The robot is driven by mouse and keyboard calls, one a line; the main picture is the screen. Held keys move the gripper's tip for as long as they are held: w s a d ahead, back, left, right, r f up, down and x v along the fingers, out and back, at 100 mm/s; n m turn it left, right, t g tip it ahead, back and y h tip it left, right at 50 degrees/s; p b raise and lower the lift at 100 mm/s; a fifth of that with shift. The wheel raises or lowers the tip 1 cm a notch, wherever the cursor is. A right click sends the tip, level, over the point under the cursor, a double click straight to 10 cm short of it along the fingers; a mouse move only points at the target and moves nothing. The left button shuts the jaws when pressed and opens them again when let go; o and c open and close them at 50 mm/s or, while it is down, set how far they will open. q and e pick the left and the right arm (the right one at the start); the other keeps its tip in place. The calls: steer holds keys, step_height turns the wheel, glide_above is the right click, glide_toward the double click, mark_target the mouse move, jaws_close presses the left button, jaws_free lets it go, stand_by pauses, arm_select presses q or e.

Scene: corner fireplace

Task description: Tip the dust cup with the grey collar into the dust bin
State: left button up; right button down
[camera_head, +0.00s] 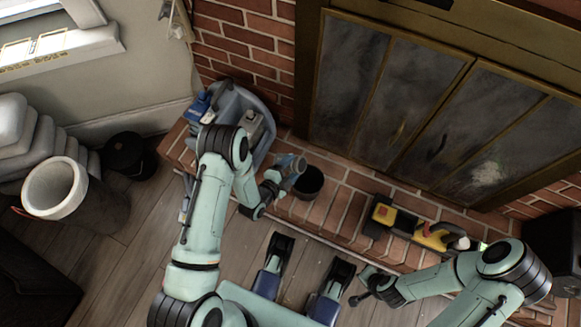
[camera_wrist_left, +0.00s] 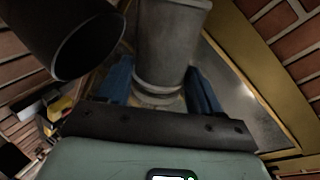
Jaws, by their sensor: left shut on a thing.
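My left gripper (camera_head: 280,181) is shut on the dust cup (camera_head: 292,165), above the brick hearth. In the left wrist view the cup (camera_wrist_left: 170,40) is a grey, cloudy cylinder with a grey collar (camera_wrist_left: 158,88) between the blue fingers (camera_wrist_left: 160,92). The dust bin (camera_head: 307,183), a dark round open container, stands on the hearth just right of the cup. It also shows in the left wrist view (camera_wrist_left: 75,42), beside the cup and apart from it there. The cup's contents are hidden. My right gripper (camera_head: 362,287) is low at the right, away from both; its jaws are too small to read.
A blue and grey tub with items (camera_head: 250,112) stands on the hearth at the left. A yellow and black tool (camera_head: 388,216) lies on the hearth to the right. A white bucket (camera_head: 58,188) and a black pot (camera_head: 128,155) stand at the left. The fireplace doors (camera_head: 400,100) rise behind.

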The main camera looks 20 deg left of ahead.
arm_select(q)
steer(key=shift+f, duration=0.1)
steer(key=shift+f+m, duration=0.1)
steer(key=shift+m, duration=0.2)
steer(key=shift+f+y, duration=0.1)
steer(key=shift+y, duration=0.2)
stand_by(0.5)
steer(key=shift+f+m, duration=0.25)
steer(key=shift+m, duration=0.15)
steer(key=shift+f+y, duration=0.1)
steer(key=shift+y, duration=0.3)
steer(key=shift+f+m, duration=0.1)
steer(key=shift+m, duration=0.2)
steer(key=shift+f, duration=0.1)
